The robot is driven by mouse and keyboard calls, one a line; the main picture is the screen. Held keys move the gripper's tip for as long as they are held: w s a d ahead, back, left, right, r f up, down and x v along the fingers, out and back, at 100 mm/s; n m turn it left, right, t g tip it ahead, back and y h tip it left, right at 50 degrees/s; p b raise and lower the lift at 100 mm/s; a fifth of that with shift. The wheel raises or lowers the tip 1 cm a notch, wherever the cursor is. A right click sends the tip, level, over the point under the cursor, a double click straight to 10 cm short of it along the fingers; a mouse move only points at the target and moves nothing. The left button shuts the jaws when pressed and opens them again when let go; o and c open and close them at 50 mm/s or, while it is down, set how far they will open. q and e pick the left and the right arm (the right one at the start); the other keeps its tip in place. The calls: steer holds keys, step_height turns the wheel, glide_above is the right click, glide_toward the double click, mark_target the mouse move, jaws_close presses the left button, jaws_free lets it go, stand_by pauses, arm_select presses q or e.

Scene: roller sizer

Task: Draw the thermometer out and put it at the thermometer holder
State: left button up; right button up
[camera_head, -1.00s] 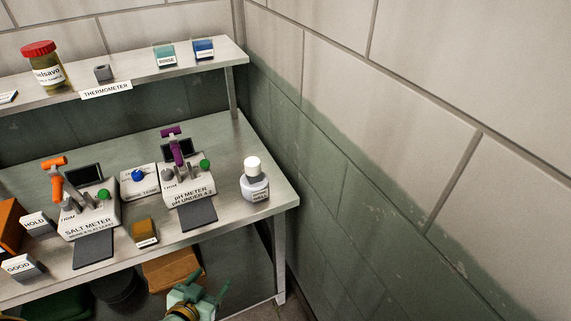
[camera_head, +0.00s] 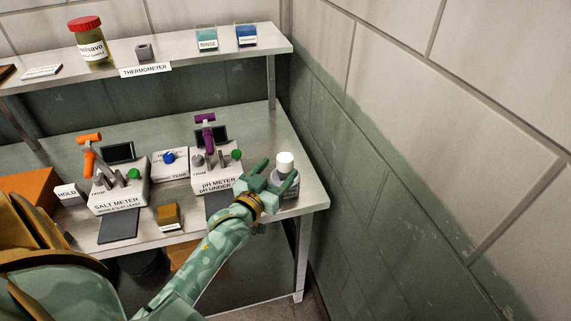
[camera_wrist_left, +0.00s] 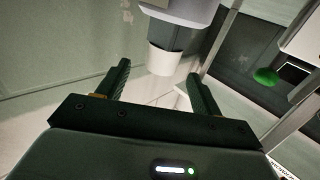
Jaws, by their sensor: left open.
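I cannot pick out the thermometer with certainty in either view. The thermometer holder looks like a small grey block with a dark hole (camera_head: 144,53) on the upper shelf, above the THERMOMETER label (camera_head: 146,70). My left gripper (camera_head: 276,175) is open at the right end of the bench, in front of a white-capped bottle (camera_head: 285,161) that it partly hides. In the left wrist view the open fingers (camera_wrist_left: 158,72) point toward the bottle's white cap (camera_wrist_left: 165,61), with no clear grip on it. My right gripper is not in view.
The pH meter (camera_head: 212,180) with a purple clamp and the salt meter (camera_head: 118,195) with an orange clamp stand on the bench. A blue-knobbed box (camera_head: 171,165) sits between them. A red-lidded jar (camera_head: 90,45) and two small containers stand on the shelf. A wall rises at the right.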

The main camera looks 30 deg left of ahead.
mark_target(281, 166)
arm_select(q)
steer(key=w, duration=0.2)
steer(key=w+b, duration=0.1)
steer(key=w, duration=0.1)
steer(key=shift+w+a+f, duration=0.1)
steer(key=shift+a+f, duration=0.2)
steer(key=shift+w+r, duration=0.1)
steer(key=shift+w, duration=0.25)
steer(key=shift+s, duration=0.1)
steer(key=shift+c, duration=1)
steer(key=c, duration=0.9)
